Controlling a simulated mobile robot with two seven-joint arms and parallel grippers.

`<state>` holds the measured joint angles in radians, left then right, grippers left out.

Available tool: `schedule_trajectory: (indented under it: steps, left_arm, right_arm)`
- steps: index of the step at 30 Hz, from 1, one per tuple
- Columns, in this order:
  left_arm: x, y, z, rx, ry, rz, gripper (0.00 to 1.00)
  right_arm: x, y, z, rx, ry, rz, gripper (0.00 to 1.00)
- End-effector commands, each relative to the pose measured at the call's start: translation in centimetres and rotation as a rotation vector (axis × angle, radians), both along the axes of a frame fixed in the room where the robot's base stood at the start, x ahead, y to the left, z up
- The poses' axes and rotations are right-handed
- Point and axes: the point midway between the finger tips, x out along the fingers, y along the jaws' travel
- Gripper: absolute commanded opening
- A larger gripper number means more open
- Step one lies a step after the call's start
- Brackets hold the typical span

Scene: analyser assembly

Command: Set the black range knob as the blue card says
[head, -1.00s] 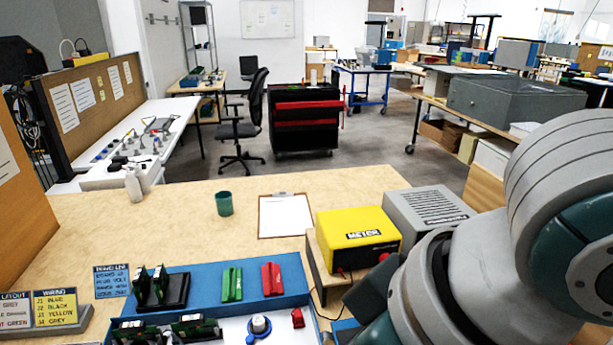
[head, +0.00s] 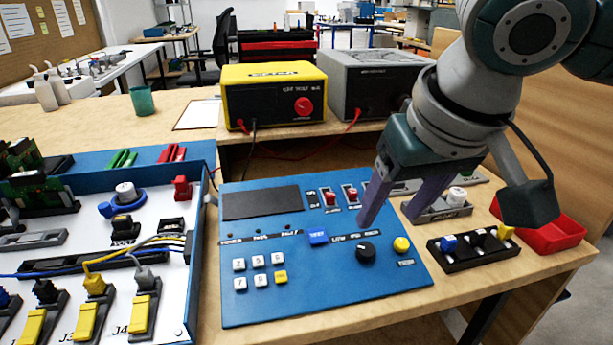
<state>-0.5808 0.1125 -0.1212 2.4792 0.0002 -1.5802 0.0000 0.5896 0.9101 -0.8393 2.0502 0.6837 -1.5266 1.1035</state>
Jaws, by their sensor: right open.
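The black range knob (head: 366,253) sits at the lower right of the blue control panel (head: 300,303), below a row of small white lettering that reads roughly LOW, MID, HIGH. Its exact pointer direction is too small to tell. My right gripper (head: 389,218) is open and empty, fingers pointing down over the panel's right side. Its left finger ends just above and behind the knob, apart from it as far as I can tell. The blue card is out of view now. My left gripper is not in view.
A yellow button (head: 401,245) is right of the knob, a blue button (head: 318,237) to its left, and red switches (head: 329,197) behind. The yellow meter box (head: 275,97) stands behind the panel. A black block (head: 473,250) and red tray (head: 553,232) lie right.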

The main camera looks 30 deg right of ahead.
Motion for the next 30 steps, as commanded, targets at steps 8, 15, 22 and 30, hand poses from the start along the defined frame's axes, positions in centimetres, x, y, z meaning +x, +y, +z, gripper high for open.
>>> schedule_trajectory:
  steps: [8,15,22,30]
  left_arm:
    - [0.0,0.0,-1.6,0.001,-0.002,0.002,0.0]
    - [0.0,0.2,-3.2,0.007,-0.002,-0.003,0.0]
    - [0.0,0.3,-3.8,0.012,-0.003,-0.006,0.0]
    - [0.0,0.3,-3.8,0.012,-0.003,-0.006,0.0]
  right_arm:
    - [1.2,-0.4,-3.4,0.0,0.001,-0.009,0.64]
    - [2.9,-0.9,-7.5,-0.002,0.001,-0.007,0.64]
    - [3.6,-1.0,-9.2,-0.001,-0.001,-0.005,0.64]
    - [3.7,-1.0,-9.2,-0.002,-0.001,-0.004,0.64]
